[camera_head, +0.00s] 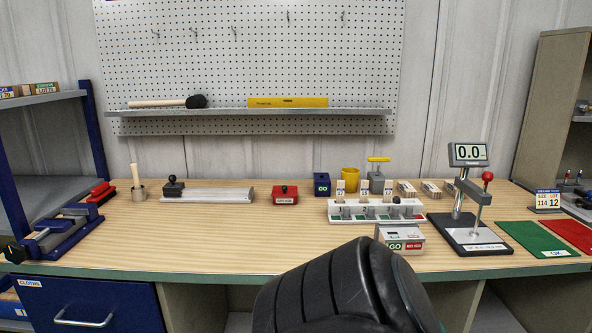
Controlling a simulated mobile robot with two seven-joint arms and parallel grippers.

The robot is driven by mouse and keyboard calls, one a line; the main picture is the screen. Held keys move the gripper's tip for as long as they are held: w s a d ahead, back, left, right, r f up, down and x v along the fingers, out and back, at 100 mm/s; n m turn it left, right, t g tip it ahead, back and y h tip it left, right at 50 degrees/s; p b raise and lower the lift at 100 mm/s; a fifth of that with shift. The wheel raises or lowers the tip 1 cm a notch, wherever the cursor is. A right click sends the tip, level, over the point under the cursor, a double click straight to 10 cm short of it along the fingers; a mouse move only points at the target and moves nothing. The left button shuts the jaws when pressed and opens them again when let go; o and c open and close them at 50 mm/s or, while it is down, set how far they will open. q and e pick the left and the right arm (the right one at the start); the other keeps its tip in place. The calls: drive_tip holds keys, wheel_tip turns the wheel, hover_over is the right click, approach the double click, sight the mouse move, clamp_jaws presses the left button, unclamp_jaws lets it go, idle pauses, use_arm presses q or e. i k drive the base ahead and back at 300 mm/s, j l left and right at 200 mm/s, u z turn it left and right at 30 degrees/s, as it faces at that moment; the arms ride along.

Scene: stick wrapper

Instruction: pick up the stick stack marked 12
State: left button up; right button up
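Small light wooden stick stacks with printed labels lie at the back right of the bench, including a left one (405,189), a middle one (431,189) and a right one (450,187). Their markings are too small to read. A white rack (335,217) stands in front of them, with upright number tags (365,186) along its back; their numbers are too small to read surely. Neither gripper shows. A large black ribbed part of my own arm fills the bottom middle and hides the bench's front edge there.
A green-and-red-marked box (402,245) stands before the rack. A gauge stand (468,153), green mat (535,238) and red mat (572,233) are right. A yellow mug (350,177) stands behind the rack. A red block (285,195) is left. The bench's middle-left front (190,240) is clear.

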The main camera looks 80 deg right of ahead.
sight(388, 184)
drive_tip(key=z, duration=4.1)
